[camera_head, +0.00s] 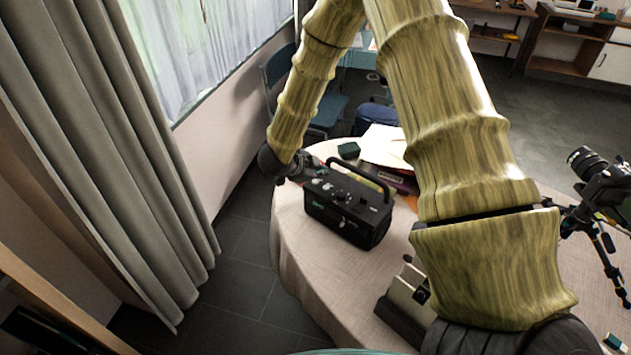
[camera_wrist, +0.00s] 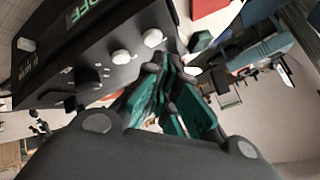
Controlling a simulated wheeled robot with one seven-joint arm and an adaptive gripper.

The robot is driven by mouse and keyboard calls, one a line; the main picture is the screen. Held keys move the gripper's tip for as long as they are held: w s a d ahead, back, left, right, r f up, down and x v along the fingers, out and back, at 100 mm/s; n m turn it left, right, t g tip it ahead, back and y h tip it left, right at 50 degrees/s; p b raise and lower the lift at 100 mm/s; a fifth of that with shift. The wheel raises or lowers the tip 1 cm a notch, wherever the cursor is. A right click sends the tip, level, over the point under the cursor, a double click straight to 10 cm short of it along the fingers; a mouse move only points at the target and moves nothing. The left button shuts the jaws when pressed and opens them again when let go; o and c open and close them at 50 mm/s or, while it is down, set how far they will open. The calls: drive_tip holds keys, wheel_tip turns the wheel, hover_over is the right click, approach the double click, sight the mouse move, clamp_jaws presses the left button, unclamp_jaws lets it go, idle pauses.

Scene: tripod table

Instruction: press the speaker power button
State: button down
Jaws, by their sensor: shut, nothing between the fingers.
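The speaker (camera_head: 345,212) is a black box with a carrying handle and several knobs on top, standing on the round table (camera_head: 292,225). In the wrist view the speaker (camera_wrist: 62,60) fills the upper left, tilted in the picture. Its panel shows green "OFF" lettering (camera_wrist: 84,12), two white knobs (camera_wrist: 121,57) and a pale button-like spot (camera_wrist: 26,44). I cannot tell which control is the power button. My gripper (camera_head: 310,172) is at the speaker's far left end; in the wrist view the gripper (camera_wrist: 168,66) is shut and empty, its tips close to the panel edge. Contact is unclear.
Papers (camera_head: 384,147) and a small green box (camera_head: 349,150) lie behind the speaker. A camera on a tripod (camera_head: 600,185) stands at the right. A beige and black device (camera_head: 405,295) sits in front. A grey curtain (camera_head: 100,150) hangs at the left.

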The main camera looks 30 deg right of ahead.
sight(318, 185)
drive_tip(key=shift+f, duration=0.15)
drive_tip(key=shift+f, duration=0.25)
drive_tip(key=shift+f, duration=0.35)
idle(1.0)
drive_tip(key=shift+r, duration=0.1)
drive_tip(key=shift+r+p, duration=0.35)
drive_tip(key=shift+r, duration=0.35)
wheel_tip(318, 185, up, 5)
drive_tip(key=p, duration=0.3)
drive_tip(key=shift+p, duration=0.35)
idle(0.8)
